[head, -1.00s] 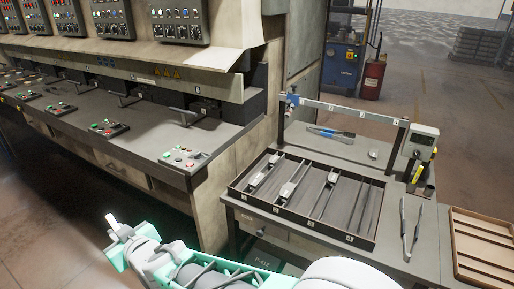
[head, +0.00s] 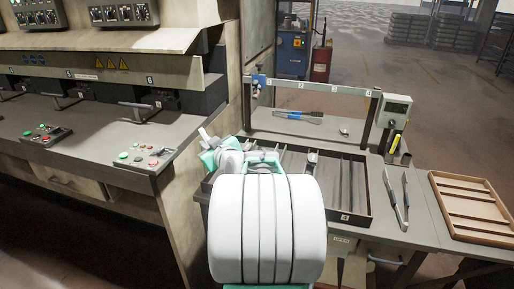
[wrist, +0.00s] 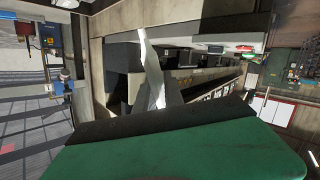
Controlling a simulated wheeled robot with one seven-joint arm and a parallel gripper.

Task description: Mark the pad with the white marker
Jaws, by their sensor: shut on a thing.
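My gripper (head: 207,137) is at the far left corner of the divided tray (head: 358,217) in the head view, partly hidden by my arm. In the wrist view my gripper (wrist: 158,98) is shut on a narrow pale thing, apparently the white marker (wrist: 147,48); where finger ends and marker begins is hard to tell. One brake pad (head: 312,157) shows at the back of a tray slot. My arm covers the left and front of the tray and any pads there. The gripper touches no pad that I can see.
A raised rail (head: 318,88) spans the table behind the tray. A gauge box (head: 397,108) and a yellow marker (head: 396,144) stand at its right end. Tongs (head: 397,197) and a wooden tray (head: 472,205) lie to the right. A press bench (head: 90,130) stands left.

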